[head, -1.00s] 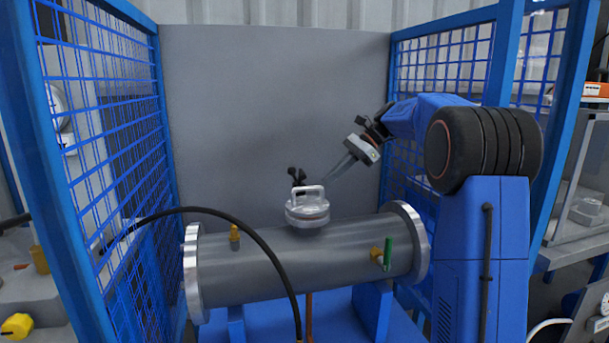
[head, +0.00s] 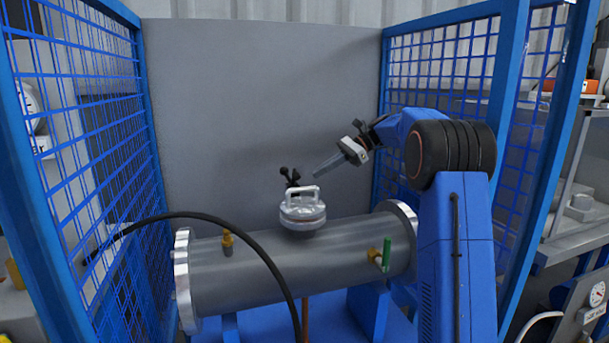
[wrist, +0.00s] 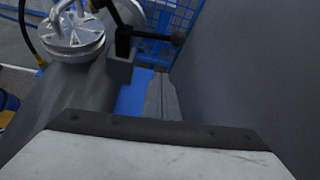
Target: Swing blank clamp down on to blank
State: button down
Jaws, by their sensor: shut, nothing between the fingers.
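The blank (head: 302,212) is a silver round lid with a loop handle, seated on the short upright neck on top of the grey shell (head: 335,262). The blank also shows at the upper left of the wrist view (wrist: 72,45). The black blank clamp (head: 290,178) stands up behind the blank, clear of its top in the head view. In the wrist view the clamp (wrist: 123,45) rises from a grey block beside the neck, with a round knob out to the right. My gripper (head: 317,174) is shut and empty, its fingertips just right of the clamp and above the blank, apparently touching neither.
Blue mesh guards (head: 75,150) stand left and right, with a grey panel (head: 260,110) behind. A black hose (head: 245,235) arches across the shell's front. A brass fitting (head: 227,240) and a green-handled valve (head: 386,250) stick out of the shell. Air above the shell's left is free.

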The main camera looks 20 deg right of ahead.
jog(key=a, duration=0.9)
jog(key=shift+f, duration=0.45)
